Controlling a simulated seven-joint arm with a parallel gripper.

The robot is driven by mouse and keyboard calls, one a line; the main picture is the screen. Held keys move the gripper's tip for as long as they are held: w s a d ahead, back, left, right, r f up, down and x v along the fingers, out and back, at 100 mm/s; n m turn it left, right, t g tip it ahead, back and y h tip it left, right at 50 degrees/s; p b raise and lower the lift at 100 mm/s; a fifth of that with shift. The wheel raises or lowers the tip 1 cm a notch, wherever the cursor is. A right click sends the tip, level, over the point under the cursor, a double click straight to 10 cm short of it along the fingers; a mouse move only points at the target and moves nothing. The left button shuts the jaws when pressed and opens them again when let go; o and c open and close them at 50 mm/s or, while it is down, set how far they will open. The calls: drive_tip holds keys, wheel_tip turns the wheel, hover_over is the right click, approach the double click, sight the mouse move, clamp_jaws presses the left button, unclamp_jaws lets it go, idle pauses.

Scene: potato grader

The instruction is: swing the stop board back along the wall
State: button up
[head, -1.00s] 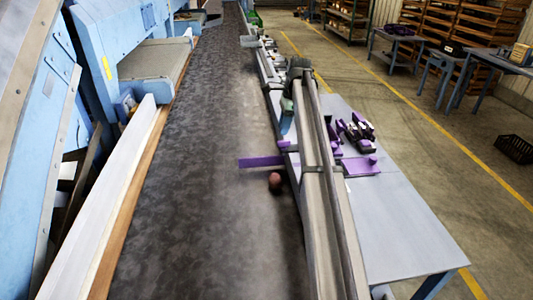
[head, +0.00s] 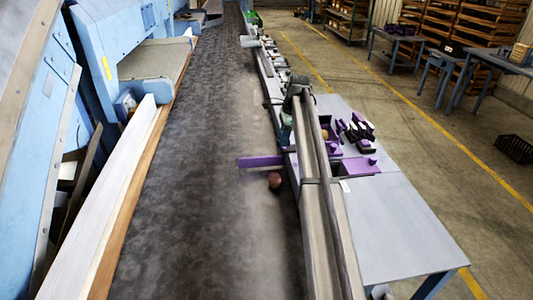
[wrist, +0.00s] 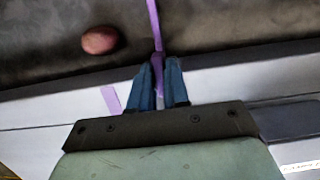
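The purple stop board (head: 260,161) juts from the wall (head: 292,172) on the right of the belt, out across the belt's edge. It also shows in the wrist view (wrist: 154,22), running up over the dark belt. A reddish potato (head: 275,180) lies on the belt close beside the board, and it shows left of the board in the wrist view (wrist: 100,40). My gripper (wrist: 161,62) is over the wall at the board's near end, its blue fingers a little apart with purple showing between their tips. Contact cannot be made out. My arm hides much of the gripper in the head view.
A grey table (head: 395,215) with purple and black parts stands right of the wall. A white rail with a wooden edge (head: 128,200) lines the belt's left side. The dark belt (head: 205,150) is otherwise clear. A black crate (head: 514,149) is on the floor.

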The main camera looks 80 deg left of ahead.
clamp_jaws()
drive_tip(key=m+y, duration=0.1)
drive_tip(key=m, duration=0.9)
drive_tip(key=shift+t+y, duration=0.3)
drive_tip(key=shift+t, duration=0.1)
drive_tip(key=shift+o, duration=1.4)
unclamp_jaws()
drive_tip(key=shift+r, duration=0.1)
drive_tip(key=shift+r, duration=2.4)
